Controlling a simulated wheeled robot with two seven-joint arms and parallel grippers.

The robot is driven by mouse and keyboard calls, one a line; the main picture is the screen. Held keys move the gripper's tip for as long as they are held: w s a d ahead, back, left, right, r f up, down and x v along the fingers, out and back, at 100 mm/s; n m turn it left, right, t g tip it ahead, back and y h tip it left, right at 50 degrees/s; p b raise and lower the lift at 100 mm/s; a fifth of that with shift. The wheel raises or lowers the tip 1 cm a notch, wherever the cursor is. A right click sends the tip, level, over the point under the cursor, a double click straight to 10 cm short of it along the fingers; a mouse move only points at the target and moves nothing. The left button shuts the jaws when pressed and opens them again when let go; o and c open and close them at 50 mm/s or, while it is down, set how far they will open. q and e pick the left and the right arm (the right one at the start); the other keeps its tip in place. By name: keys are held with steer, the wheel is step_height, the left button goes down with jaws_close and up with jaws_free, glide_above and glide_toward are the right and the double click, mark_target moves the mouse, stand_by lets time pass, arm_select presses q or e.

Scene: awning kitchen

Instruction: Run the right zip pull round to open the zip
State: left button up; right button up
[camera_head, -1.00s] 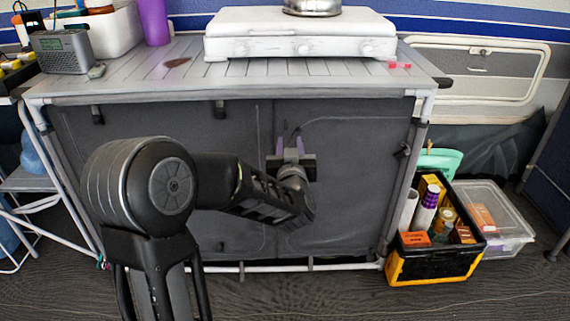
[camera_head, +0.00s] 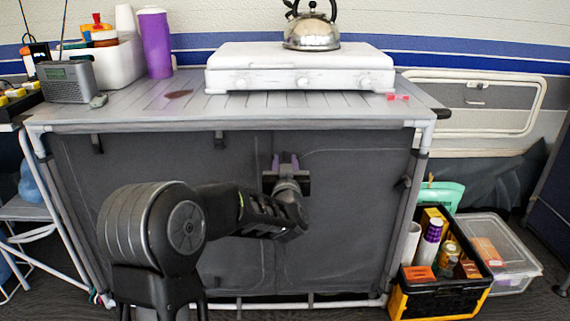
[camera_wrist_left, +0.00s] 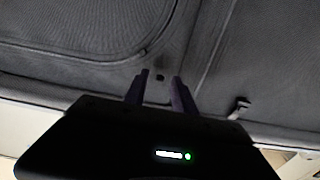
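The grey fabric front of the camp cabinet (camera_head: 345,215) has a right panel outlined by a curved zip seam (camera_head: 345,150). The seam's rounded upper left corner is beside my left gripper (camera_head: 285,160), close under the tabletop edge. The wrist view also shows this curved seam (camera_wrist_left: 110,66). There my left gripper (camera_wrist_left: 160,78) has its two purple fingers apart, with a small dark piece (camera_wrist_left: 160,77) visible between their tips. It may be the right zip pull, but it is too small to be sure. I cannot see either finger touching it. My right gripper is not in view.
A white stove (camera_head: 300,70) with a kettle (camera_head: 312,32), a purple bottle (camera_head: 155,45) and a radio (camera_head: 66,82) stand on top. A black and yellow crate (camera_head: 440,290) and a clear box (camera_head: 500,255) stand on the floor at right.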

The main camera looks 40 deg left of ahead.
arm_select(q)
steer(key=shift+x, duration=0.8)
jaws_close()
stand_by(0.9)
